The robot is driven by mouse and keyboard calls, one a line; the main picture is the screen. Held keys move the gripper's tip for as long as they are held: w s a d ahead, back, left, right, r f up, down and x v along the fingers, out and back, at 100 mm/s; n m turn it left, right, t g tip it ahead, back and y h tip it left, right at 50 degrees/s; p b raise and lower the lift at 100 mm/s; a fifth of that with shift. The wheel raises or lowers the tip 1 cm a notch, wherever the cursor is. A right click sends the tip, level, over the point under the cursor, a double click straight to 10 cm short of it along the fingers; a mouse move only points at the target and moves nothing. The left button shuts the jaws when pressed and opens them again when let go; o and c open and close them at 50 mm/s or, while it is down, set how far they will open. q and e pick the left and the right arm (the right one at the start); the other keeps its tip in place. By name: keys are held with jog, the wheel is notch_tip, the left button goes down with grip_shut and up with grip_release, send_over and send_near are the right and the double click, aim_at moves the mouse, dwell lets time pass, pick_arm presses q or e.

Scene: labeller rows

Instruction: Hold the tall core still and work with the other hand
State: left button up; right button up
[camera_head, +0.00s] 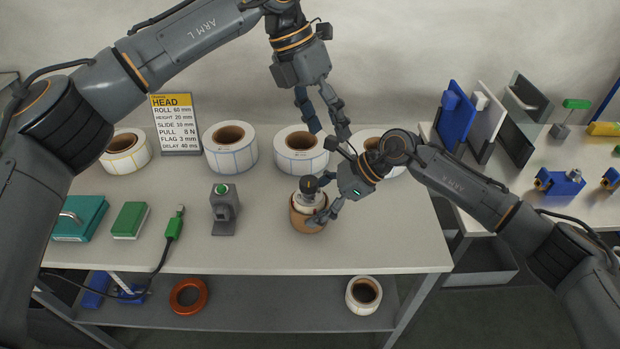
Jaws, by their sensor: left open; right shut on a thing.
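The tall core (301,225) is a brown cylinder standing upright on the table, with a pale part and a dark cap (309,184) at its top. My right gripper (316,202) reaches in from the right and is shut on the core; its fingers hide part of the core's right side. My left gripper (329,131) is open and empty, pointing down above and behind the core, apart from it. Its fingers overlap a white label roll (298,160) in the picture; I cannot tell if they touch it.
More label rolls (230,160) and a yellow-topped sign (176,125) line the table's back. A grey stand with a green button (224,214), a green block (130,220) and a teal case (82,217) are left. The front right of the table (395,240) is clear.

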aim_at(309, 181)
pick_arm(q)
jog(key=shift+a+f+n+t+y, duration=0.2)
jog(key=shift+a+f+n+y, duration=0.35)
jog(key=shift+f, duration=1.6)
jog(key=shift+a+f+n+t+y, duration=0.3)
jog(key=shift+f+y, duration=0.55)
jog(key=shift+f, duration=1.25)
jog(key=shift+a+f+n+t+y, duration=0.2)
jog(key=shift+a+f+y, duration=0.45)
jog(key=shift+f, duration=1.5)
jog(key=shift+d, duration=0.1)
grip_shut()
jog(key=n, duration=0.5)
jog(key=shift+d, duration=0.1)
jog(key=n, duration=0.5)
